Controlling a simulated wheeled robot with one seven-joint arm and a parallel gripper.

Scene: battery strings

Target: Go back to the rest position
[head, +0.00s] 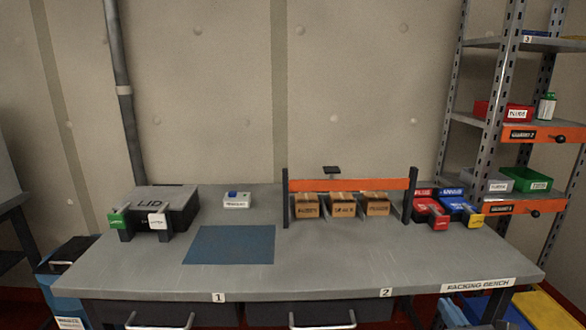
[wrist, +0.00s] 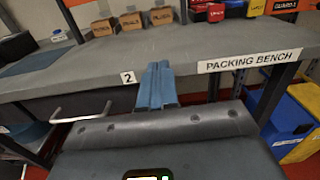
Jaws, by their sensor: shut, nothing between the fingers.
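My gripper (wrist: 158,68) shows in the wrist view as two blue fingers side by side, shut and empty. In that picture it appears in front of the front edge of the grey packing bench (wrist: 240,42), between the "2" label (wrist: 127,77) and the "PACKING BENCH" label (wrist: 249,61). It touches nothing that I can see. The grey bench (head: 330,268) stands across the middle there.
On the bench are a black case with a grey lid (head: 165,199), a small white box (head: 237,200), a blue mat (head: 231,245), cardboard boxes under an orange bar (head: 350,185), and red and blue bins at right. A shelf rack (head: 494,110) stands right. The bench front is clear.

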